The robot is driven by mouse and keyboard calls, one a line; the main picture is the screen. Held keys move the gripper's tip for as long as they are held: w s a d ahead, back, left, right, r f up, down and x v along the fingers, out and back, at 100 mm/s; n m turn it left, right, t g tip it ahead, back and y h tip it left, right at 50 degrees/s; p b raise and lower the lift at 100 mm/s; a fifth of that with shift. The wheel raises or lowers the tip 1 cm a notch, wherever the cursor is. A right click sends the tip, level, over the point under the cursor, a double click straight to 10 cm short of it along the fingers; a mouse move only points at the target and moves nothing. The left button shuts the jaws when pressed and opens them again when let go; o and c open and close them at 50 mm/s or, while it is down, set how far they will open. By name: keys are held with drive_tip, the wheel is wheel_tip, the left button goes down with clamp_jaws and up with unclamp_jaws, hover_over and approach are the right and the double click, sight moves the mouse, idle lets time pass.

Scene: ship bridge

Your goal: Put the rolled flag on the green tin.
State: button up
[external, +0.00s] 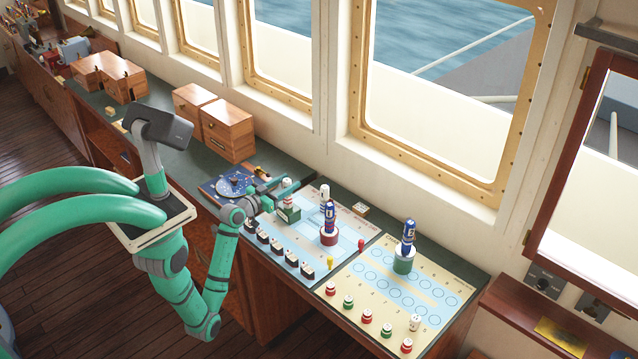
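A round green tin (403,264) stands on the right-hand chart, with a blue rolled flag (408,234) upright on it. Another blue rolled flag (329,214) with a white letter stands on a round red tin (329,237) on the left-hand chart. My gripper (287,187) is over the back left of the left-hand chart, left of both flags and apart from them. It is beside a small white-topped piece above a green block (289,214). The fingers are small and partly hidden, so I cannot tell their opening or any grip.
Black pieces (277,249) line the left chart's front edge. Red, green and white pieces (367,316) line the right chart's front. A white cylinder (325,192) stands behind the red tin. A blue dial board (234,185) and wooden boxes (228,132) lie further left. Windows bound the back.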

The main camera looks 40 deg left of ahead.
drive_tip(key=shift+r, duration=0.15)
drive_tip(key=shift+s, duration=3.75)
